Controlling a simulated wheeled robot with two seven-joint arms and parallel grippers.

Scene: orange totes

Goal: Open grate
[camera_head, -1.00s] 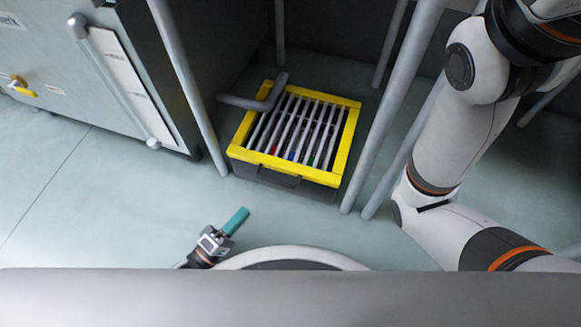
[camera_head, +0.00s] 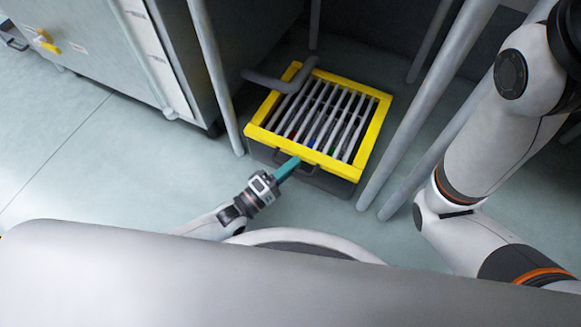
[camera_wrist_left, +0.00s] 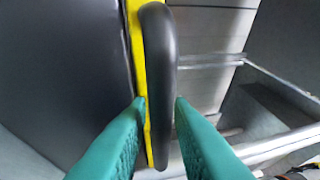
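The grate (camera_head: 322,113) is a row of grey bars in a yellow frame (camera_head: 372,138). It lies closed over a dark box on the floor in the head view. A dark handle (camera_wrist_left: 160,55) runs along its front edge in the wrist view, beside a yellow strip (camera_wrist_left: 137,45) of the frame. My left gripper (camera_head: 287,168) is at the front edge of the box. In the wrist view its teal fingertips (camera_wrist_left: 160,103) are spread, one on each side of the handle; contact is not clear. My right gripper is out of view.
Grey posts (camera_head: 215,75) stand at the left and right (camera_head: 425,105) of the box. A bent grey pipe (camera_head: 285,83) reaches over its back left corner. A grey cabinet (camera_head: 95,45) stands at the left. The floor in front of it is clear.

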